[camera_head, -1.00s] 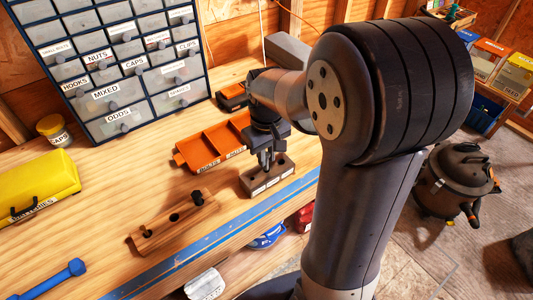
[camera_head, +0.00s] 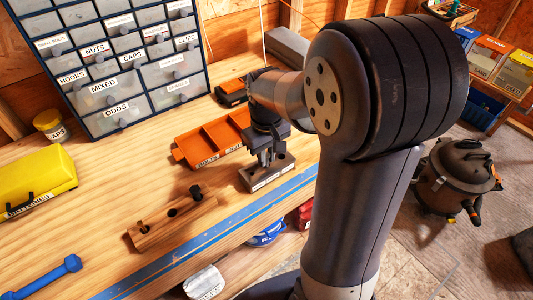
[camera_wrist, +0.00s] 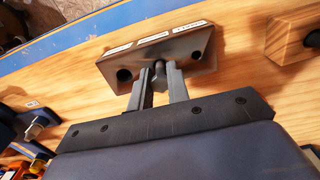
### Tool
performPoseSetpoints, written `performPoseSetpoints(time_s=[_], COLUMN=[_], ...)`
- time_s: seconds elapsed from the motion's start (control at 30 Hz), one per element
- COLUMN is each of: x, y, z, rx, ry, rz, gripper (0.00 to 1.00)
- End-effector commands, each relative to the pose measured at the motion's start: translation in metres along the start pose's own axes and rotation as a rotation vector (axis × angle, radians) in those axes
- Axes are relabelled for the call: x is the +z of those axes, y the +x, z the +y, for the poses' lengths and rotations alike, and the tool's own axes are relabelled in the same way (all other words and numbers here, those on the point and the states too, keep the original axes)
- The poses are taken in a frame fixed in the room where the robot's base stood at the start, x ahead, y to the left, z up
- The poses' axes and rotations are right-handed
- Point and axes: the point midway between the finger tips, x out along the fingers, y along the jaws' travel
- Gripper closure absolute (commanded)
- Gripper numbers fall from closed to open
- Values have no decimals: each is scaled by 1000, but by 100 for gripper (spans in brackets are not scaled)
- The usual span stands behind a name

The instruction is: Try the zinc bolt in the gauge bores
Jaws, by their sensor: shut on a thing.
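The gauge block (camera_head: 258,182) is a dark brown block with white labels along its front edge, near the front of the bench. It also shows in the wrist view (camera_wrist: 183,62), with one open bore near each end. My gripper (camera_head: 266,162) points down at the block's middle. In the wrist view, my gripper (camera_wrist: 159,82) is shut on the zinc bolt (camera_wrist: 159,68), whose small grey end shows between the fingertips. The bolt is over or in the middle bore. The fingers hide that bore, so I cannot tell how deep the bolt sits.
A wooden block (camera_head: 160,226) with dark holes or pegs lies left of the gauge block. An orange divided tray (camera_head: 208,143) is behind it. A drawer cabinet (camera_head: 122,122), a yellow case (camera_head: 35,184) and a blue tool (camera_head: 45,279) are farther left. Bare bench lies between them.

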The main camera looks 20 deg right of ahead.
Motion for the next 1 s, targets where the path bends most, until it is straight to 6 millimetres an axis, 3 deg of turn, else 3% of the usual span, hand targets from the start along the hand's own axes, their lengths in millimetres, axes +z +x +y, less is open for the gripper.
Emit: performPoseSetpoints(time_s=[0.4,0.43,0.73,1.0], x=[0,0,0,0], y=[12,12,11,9], z=[0,0,0,0], rx=[0,0,0,0], ry=[0,0,0,0], rz=[-1,-1,-1,0], gripper=[100,82,58,58])
